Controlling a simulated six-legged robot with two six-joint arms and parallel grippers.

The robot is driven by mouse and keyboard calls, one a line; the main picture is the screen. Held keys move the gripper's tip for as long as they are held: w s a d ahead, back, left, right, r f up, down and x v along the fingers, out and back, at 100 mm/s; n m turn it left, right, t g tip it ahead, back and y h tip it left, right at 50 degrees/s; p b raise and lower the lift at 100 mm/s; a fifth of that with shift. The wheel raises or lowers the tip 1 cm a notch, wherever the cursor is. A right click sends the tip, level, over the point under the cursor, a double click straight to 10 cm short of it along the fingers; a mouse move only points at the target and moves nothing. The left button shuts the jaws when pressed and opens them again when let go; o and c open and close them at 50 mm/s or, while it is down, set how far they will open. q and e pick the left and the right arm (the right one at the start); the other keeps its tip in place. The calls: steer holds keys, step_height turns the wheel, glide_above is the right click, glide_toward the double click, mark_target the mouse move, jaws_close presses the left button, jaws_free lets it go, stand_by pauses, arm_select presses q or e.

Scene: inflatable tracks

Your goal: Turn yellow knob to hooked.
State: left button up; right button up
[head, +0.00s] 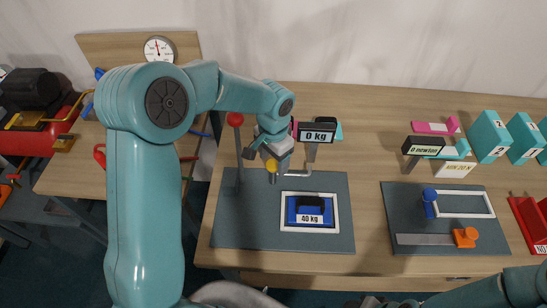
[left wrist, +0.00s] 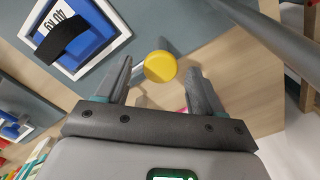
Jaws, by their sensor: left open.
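The yellow knob (head: 271,165) is a small round cap just below my left gripper (head: 268,152), at the back of the dark grey mat with the scale. In the left wrist view the yellow knob (left wrist: 160,67) shows as a disc in the gap between the spread fingers of my left gripper (left wrist: 159,76). The fingers are open, with space on both sides of the knob. I cannot tell whether the fingertips reach down to its height. What the knob is mounted on is mostly hidden. My right gripper is not in view; only part of its arm shows at the lower right.
A blue 40 kg weight (head: 309,213) sits in a white frame on the grey mat (head: 260,226). A post with a red ball (head: 235,119) stands left of the gripper. A "0 kg" display (head: 317,132) stands close to its right. Another mat (head: 398,222) lies further right.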

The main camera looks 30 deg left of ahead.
arm_select(q)
steer(key=shift+f, duration=0.2)
steer(key=shift+s+a, duration=0.1)
steer(key=shift+s, duration=0.1)
steer(key=shift+w, duration=0.2)
steer(key=c, duration=0.9)
jaws_close()
